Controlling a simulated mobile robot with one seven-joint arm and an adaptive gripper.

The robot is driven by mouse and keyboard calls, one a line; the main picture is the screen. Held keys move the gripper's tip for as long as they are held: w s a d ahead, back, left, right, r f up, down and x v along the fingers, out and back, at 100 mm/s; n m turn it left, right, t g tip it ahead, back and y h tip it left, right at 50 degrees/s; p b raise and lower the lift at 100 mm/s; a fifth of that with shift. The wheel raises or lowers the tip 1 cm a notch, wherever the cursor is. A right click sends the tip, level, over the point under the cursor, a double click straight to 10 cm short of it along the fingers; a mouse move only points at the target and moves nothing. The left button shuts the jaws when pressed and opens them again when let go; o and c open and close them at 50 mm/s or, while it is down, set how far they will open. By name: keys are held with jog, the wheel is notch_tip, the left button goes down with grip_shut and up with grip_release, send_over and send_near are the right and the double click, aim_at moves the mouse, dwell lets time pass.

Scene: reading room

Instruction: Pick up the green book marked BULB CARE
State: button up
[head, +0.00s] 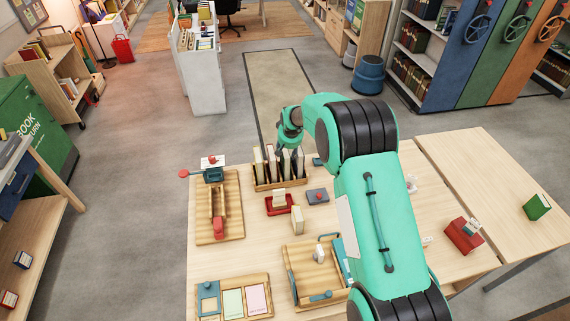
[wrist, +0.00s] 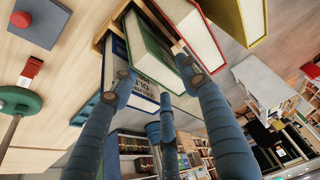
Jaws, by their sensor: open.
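A green book (wrist: 143,45) stands in a wooden rack, close in front of my fingers in the wrist view. No title reading BULB CARE is legible on it. My gripper (wrist: 158,78) is open, with its blue fingers spread around the outer end of the green book and a blue book (wrist: 116,62) beside it; I cannot tell whether they touch. In the head view my gripper (head: 288,143) is above the far side of the rack (head: 283,185), its fingertips partly hidden. Another green book (head: 537,206) stands on the right-hand table, its title unreadable.
A red tray (head: 279,207), a grey block with a red knob (head: 317,196) and a wooden tray (head: 232,222) lie near the rack. Open floor lies beyond the table.

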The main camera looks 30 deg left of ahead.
jog(key=shift+f, duration=0.1)
jog(key=shift+x, duration=2.45)
jog(key=shift+d+f, duration=0.1)
jog(key=shift+c, duration=0.3)
grip_shut()
